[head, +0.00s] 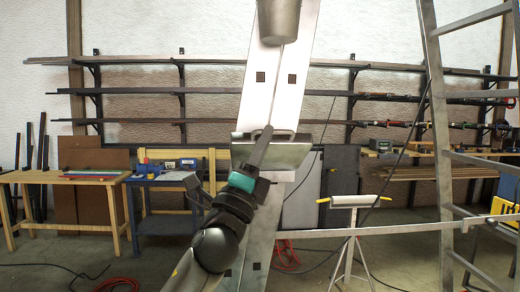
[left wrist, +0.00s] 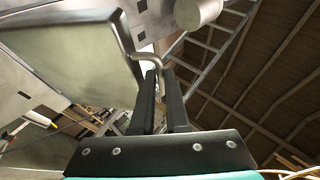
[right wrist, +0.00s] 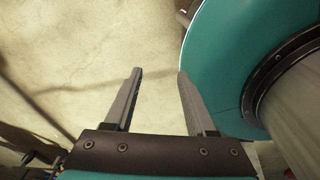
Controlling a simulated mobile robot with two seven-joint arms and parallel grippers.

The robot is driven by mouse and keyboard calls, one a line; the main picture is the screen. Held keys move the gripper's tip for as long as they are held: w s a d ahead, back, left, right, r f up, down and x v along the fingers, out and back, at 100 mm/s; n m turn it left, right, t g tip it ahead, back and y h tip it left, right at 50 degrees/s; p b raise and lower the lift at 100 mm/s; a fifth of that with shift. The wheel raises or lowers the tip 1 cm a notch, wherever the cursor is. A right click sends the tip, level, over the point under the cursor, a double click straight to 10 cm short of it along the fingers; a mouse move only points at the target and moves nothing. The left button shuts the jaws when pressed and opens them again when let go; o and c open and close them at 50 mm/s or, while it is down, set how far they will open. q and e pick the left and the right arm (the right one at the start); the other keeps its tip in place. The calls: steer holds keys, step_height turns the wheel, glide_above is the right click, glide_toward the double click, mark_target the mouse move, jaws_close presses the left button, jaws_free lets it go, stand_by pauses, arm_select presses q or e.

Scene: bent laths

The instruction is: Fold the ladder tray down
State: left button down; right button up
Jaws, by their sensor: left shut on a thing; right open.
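The metal ladder tray (head: 292,155) is on the front of a pale upright metal panel (head: 258,85). In the left wrist view the tray (left wrist: 70,55) is a broad grey-green sheet at upper left, with a bent metal handle (left wrist: 124,40) at its edge. My left gripper (left wrist: 158,76) is shut on this handle; the fingers hide part of it. In the head view my left gripper (head: 266,132) reaches up over the tray's left part. I cannot tell the tray's exact tilt. My right gripper (right wrist: 160,72) is open and empty above the concrete floor; it is not in the head view.
A metal bucket (head: 278,18) is above the tray. A tall ladder (head: 438,120) stands at right. A roller stand (head: 352,202) is right of the panel. A wooden bench (head: 65,178) and a blue bench (head: 157,180) are behind at left. Cables lie on the floor.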

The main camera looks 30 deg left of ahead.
steer(key=w+a+f+t+b, duration=0.15)
steer(key=w+b, duration=0.25)
steer(key=w, duration=0.6)
arm_select(q)
step_height(320, 180, down, 10)
steer(key=s+d+m+t+h+b, duration=0.1)
steer(key=s+d+b, duration=0.1)
steer(key=b, duration=0.3)
steer(key=shift+d+f+m, duration=0.15)
steer(key=shift+f+m, duration=0.1)
steer(key=shift+m, duration=0.05)
arm_select(e)
steer(key=w+a+r, duration=0.3)
steer(key=w+r, duration=0.4)
steer(key=r, duration=0.2)
steer(key=shift+a+r+y, duration=0.3)
steer(key=shift+a+r, duration=0.05)
arm_select(q)
steer(key=shift+s, duration=0.1)
arm_select(e)
steer(key=shift+t, duration=0.25)
arm_select(q)
steer(key=c, duration=1.2)
jaws_free()
